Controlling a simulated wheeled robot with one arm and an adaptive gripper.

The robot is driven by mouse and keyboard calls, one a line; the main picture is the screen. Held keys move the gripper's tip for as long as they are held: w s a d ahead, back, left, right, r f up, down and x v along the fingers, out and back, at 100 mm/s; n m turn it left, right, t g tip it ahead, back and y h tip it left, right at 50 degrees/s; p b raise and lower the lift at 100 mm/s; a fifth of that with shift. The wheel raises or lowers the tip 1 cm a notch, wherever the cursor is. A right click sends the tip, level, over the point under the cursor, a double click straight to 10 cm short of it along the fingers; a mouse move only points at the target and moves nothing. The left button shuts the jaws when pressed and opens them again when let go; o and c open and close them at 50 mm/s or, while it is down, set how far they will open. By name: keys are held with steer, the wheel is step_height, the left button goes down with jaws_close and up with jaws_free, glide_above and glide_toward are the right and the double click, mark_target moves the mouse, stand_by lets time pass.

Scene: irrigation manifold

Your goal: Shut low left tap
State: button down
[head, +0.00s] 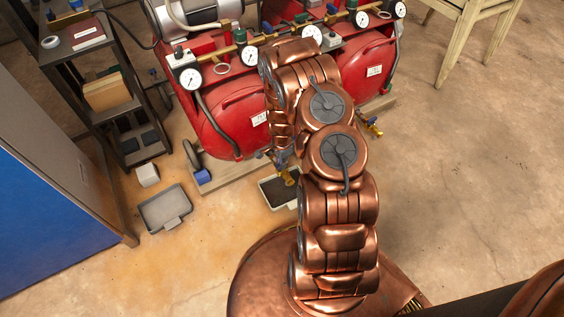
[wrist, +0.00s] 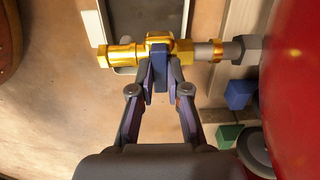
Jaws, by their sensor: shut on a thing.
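The low left tap is a brass valve (wrist: 122,55) with a short blue lever (wrist: 160,72), on a grey pipe from the red tank. In the wrist view my gripper (wrist: 160,75) is shut on the blue lever, one finger on each side. The lever sticks out across the brass body, towards my gripper. In the head view the tap's brass outlet (head: 290,178) shows at the tank's low front, above a dark tray (head: 268,191). My copper arm hides much of the tap and gripper there.
A second low tap (head: 373,128) is to the right. Red tanks (head: 225,125) with gauges stand behind. A grey tray (head: 165,209) lies on the floor, left. A dark shelf (head: 120,110) and blue panel (head: 50,220) are further left.

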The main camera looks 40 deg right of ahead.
steer(key=c, duration=1.1)
jaws_free()
steer(key=shift+c, duration=0.2)
step_height(320, 180, up, 12)
stand_by(0.4)
